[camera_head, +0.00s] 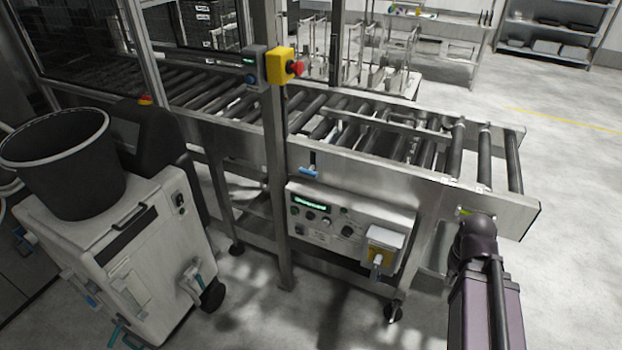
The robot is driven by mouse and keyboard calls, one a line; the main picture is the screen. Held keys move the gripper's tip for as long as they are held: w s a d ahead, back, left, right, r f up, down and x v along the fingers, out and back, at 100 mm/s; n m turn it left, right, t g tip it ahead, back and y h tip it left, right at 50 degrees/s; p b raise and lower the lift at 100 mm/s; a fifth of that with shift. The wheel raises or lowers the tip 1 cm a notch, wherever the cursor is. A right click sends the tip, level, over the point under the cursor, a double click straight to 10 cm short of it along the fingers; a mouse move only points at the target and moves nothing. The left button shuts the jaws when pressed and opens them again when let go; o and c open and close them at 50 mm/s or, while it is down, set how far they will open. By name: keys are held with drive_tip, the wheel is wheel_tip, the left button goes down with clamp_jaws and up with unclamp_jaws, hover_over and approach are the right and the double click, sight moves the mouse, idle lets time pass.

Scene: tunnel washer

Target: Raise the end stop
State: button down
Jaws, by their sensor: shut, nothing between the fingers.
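The roller conveyor (410,171) runs from the back left to its near end at the right. I cannot pick out the end stop with certainty; no raised plate stands clearly above the rollers at the right end. A small blue-handled lever (309,171) sits on the conveyor's front side rail, left of the middle. My arm comes up from the bottom right, its dark joint in front of the rail near the right end. My gripper's fingers do not show; the joint or the rail may hide them.
A control panel (322,217) with a green display hangs under the rail. A yellow box with a red emergency stop (281,66) is on an upright post (272,150). A white cart (130,245) carries a black bucket (65,165) at left. Floor right of the conveyor is clear.

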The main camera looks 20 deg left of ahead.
drive_tip(key=shift+s+d+r, duration=0.1)
drive_tip(key=shift+d, duration=0.1)
drive_tip(key=shift+d, duration=0.1)
